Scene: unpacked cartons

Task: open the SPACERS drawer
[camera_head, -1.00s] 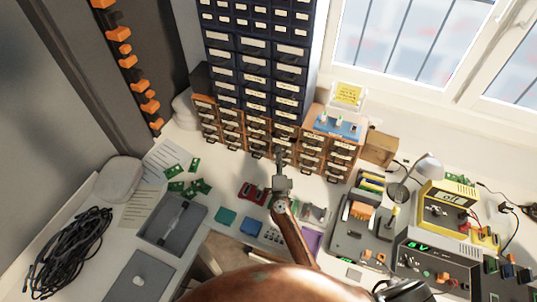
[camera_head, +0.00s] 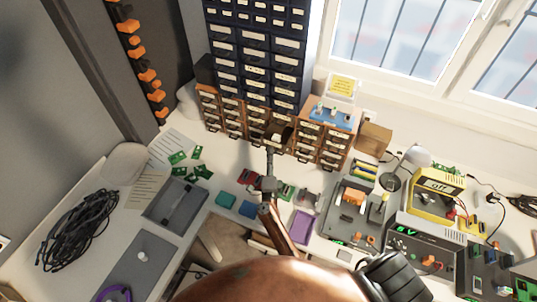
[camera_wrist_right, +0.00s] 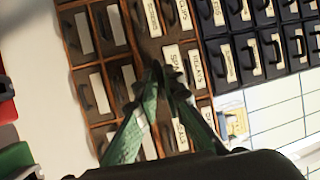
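The SPACERS drawer (camera_head: 279,133) is in the brown wooden cabinet (camera_head: 335,133) under the dark blue drawer tower. In the head view it stands out from the cabinet front, with a dark opening on top. My right gripper (camera_head: 269,150) is at its front. In the right wrist view, the green fingers of my right gripper (camera_wrist_right: 162,72) come together beside a partly covered label starting "SPA" (camera_wrist_right: 173,60). They appear shut on that drawer's handle, which the fingertips mostly hide. My left gripper is not in view.
Neighbouring drawers look shut. The blue tower (camera_head: 256,60) rises above the cabinet. A blue tray (camera_head: 331,117) sits on the cabinet's right part. Green circuit boards (camera_head: 188,170), a grey tray (camera_head: 176,203) and small coloured trays lie on the desk in front.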

